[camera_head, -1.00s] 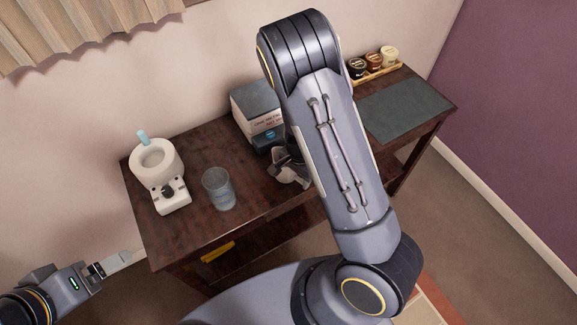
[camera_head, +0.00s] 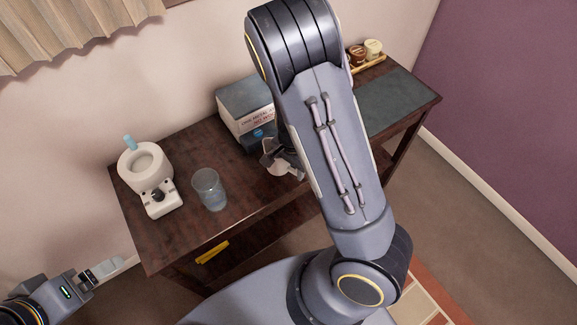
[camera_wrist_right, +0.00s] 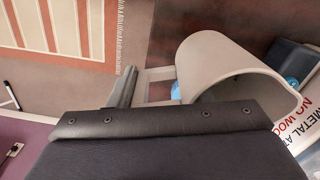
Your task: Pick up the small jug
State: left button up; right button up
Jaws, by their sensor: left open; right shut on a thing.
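The small jug (camera_wrist_right: 225,62) is pale grey-white, with its round open mouth facing the lower right in the right wrist view. Its handle (camera_wrist_right: 158,84) shows at its left, beside a grey finger of my right gripper (camera_wrist_right: 124,88). In the head view the jug (camera_head: 291,167) is a small pale shape beside the box, partly hidden by my right arm. My right gripper is shut on the jug, though the grip itself is mostly hidden. My left gripper (camera_head: 112,268) is open and empty, off the dark table's (camera_head: 220,225) front left corner.
A grey-topped box (camera_head: 245,105) with printed lettering stands close behind the jug. A clear glass (camera_head: 209,190) and a white device (camera_head: 150,180) stand to the left. A grey mat (camera_head: 395,103) and a tray of jars (camera_head: 366,66) lie at the right.

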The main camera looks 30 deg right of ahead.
jog(key=s+d+r+p, duration=0.3)
jog(key=s+r, duration=0.5)
jog(key=s, duration=0.3)
jog(key=shift+s+d+r, duration=0.15)
jog(key=shift+s+d, duration=0.2)
jog(key=shift+d, duration=0.1)
jog(key=shift+s, duration=0.1)
dwell(2.8)
